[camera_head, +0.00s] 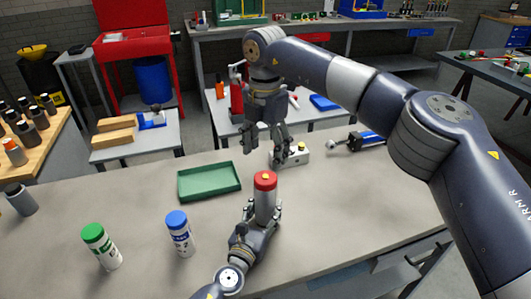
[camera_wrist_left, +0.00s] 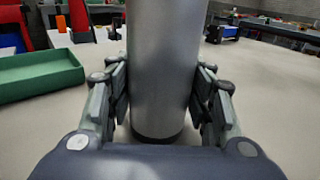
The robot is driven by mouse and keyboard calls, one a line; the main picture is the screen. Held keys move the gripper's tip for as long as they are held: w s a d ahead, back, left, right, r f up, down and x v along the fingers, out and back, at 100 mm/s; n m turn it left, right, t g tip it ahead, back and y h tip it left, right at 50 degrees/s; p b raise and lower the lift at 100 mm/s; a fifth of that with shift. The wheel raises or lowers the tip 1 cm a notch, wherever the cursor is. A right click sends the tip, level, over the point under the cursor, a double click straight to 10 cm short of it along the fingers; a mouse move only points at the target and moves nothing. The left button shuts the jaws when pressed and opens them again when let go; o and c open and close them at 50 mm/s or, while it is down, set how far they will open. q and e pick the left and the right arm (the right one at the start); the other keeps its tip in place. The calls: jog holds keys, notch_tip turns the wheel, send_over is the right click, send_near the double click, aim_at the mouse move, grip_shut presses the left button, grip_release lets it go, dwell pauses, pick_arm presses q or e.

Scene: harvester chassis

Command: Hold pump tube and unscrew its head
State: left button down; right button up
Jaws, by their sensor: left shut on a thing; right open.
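The pump tube (camera_head: 265,204) is a grey cylinder standing upright on the table. In the left wrist view the fingers (camera_wrist_left: 163,105) press on both sides of the grey tube (camera_wrist_left: 165,60); the head is out of that view. My right gripper (camera_head: 267,154) is open and empty, pointing down above and slightly behind the red head, apart from it.
A green tray (camera_head: 209,196) lies left of the tube. A blue-capped bottle (camera_head: 180,235) and a green-capped bottle (camera_head: 101,248) stand front left. A pale box with a yellow button (camera_head: 298,154) and a blue-black cylinder part (camera_head: 367,139) lie behind right. The table's right front is clear.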

aim_at(265, 176)
jog(key=m, duration=0.5)
jog(key=shift+m, duration=0.4)
jog(key=m, duration=0.5)
jog(key=shift+f, duration=4.05)
